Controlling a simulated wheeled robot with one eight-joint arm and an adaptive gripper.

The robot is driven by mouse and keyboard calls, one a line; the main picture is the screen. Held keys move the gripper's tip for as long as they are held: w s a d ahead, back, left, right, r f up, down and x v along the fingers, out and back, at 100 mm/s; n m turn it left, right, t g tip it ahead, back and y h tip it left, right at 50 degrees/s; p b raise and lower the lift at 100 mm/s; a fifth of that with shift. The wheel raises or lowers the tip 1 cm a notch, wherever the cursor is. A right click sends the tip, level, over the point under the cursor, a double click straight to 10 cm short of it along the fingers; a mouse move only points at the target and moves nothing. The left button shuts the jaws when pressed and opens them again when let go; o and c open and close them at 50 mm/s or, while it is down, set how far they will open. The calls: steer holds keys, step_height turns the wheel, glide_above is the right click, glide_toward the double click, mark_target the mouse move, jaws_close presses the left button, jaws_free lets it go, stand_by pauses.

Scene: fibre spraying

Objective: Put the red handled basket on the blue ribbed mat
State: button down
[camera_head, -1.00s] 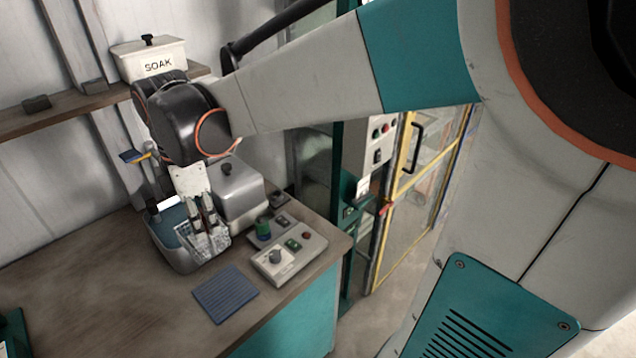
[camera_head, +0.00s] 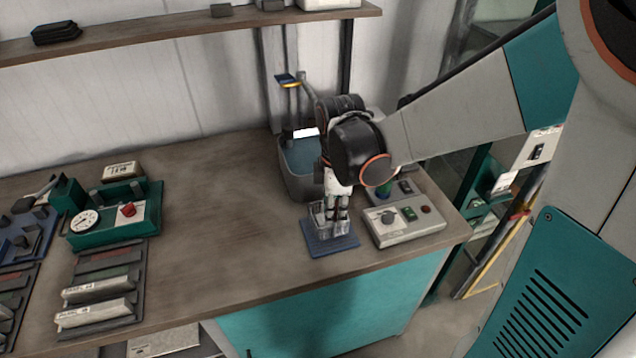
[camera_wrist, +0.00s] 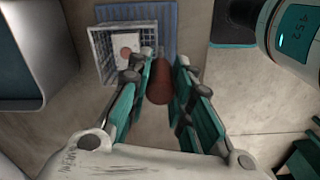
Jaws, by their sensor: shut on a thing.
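The wire basket (camera_head: 317,214) hangs below my gripper (camera_head: 337,196) and is over the blue ribbed mat (camera_head: 318,248), near the bench's front edge. I cannot tell whether its bottom touches the mat. In the wrist view the basket (camera_wrist: 101,58) is left of the fingers, with a pale square with a red spot inside it. My gripper (camera_wrist: 162,75) is shut on its red handle (camera_wrist: 160,88), which lies between the teal fingers. The mat (camera_wrist: 140,12) shows beyond and to the right of the basket.
A grey tank (camera_head: 297,180) of bluish liquid stands behind the mat. A control box (camera_head: 405,228) with a knob and buttons is close on the right. A green gauge unit (camera_head: 115,213) and slotted racks lie further left. The bench middle is clear.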

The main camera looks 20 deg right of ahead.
steer(key=shift+f, duration=0.55)
steer(key=shift+f, duration=0.15)
steer(key=c, duration=1.4)
jaws_free()
steer(key=shift+c, duration=0.2)
